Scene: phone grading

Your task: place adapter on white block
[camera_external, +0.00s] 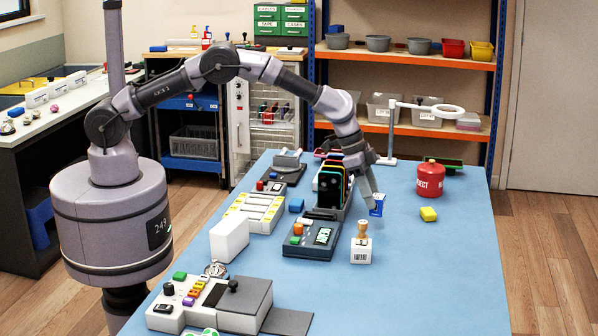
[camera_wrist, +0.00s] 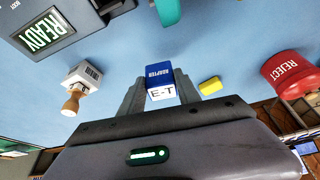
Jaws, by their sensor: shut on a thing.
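My gripper (camera_external: 373,196) is shut on the blue adapter (camera_external: 377,206) and holds it over the right part of the blue table. In the wrist view the adapter (camera_wrist: 159,74) sits between the fingers, with a blue "ADAPTER" face and a white "E-T" face. A plain white block (camera_external: 229,239) stands at the table's left side, well left of and nearer the camera than my gripper. A smaller white block (camera_external: 361,252) with a dark printed label stands below my gripper in the picture, with a wooden stamp (camera_external: 362,232) on it. It also shows in the wrist view (camera_wrist: 84,72).
A red REJECT canister (camera_external: 430,180) and a yellow block (camera_external: 428,214) are to the right. A grey tester (camera_external: 312,238) with a green screen and a rack of dark phones (camera_external: 332,185) stand left of my gripper. The table's right front is clear.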

